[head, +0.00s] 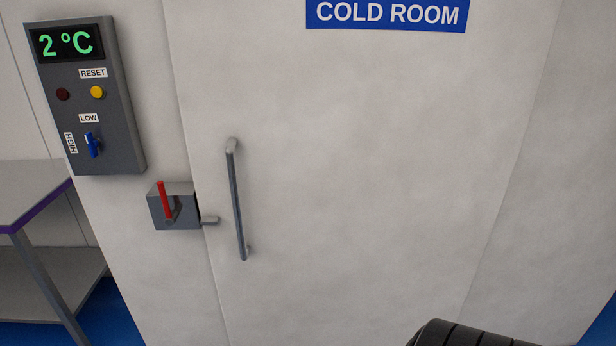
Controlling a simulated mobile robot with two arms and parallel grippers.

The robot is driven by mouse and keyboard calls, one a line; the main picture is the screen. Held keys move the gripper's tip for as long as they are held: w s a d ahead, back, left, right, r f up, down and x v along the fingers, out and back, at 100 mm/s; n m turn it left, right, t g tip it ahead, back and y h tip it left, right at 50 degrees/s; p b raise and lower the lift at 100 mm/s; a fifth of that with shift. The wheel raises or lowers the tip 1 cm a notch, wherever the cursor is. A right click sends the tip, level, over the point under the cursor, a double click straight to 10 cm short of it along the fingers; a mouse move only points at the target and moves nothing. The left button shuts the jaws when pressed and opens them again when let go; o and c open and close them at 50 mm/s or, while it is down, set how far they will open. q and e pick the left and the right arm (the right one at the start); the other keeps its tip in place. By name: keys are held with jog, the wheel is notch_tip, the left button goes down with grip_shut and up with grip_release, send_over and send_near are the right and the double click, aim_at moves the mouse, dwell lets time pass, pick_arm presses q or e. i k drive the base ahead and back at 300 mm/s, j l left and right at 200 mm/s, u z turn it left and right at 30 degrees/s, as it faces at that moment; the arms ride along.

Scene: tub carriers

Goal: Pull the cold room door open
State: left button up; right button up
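The cold room door (350,150) is a pale grey panel under a blue COLD ROOM sign (388,13). It looks closed, with its left edge along the frame. A long grey bar handle (237,205) stands near that left edge, nearly upright in view. Left of it, a grey latch box (158,212) carries a red lever (164,200) that points up. Neither gripper shows, and nothing touches the handle.
A grey control panel (110,140) on the left wall reads 2 °C, with a dark red button, a yellow button and a blue switch. A steel table (30,185) with a lower shelf stands at the far left. The floor is blue.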

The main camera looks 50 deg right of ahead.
aim_at(352, 163)
jog(key=z, duration=1.9)
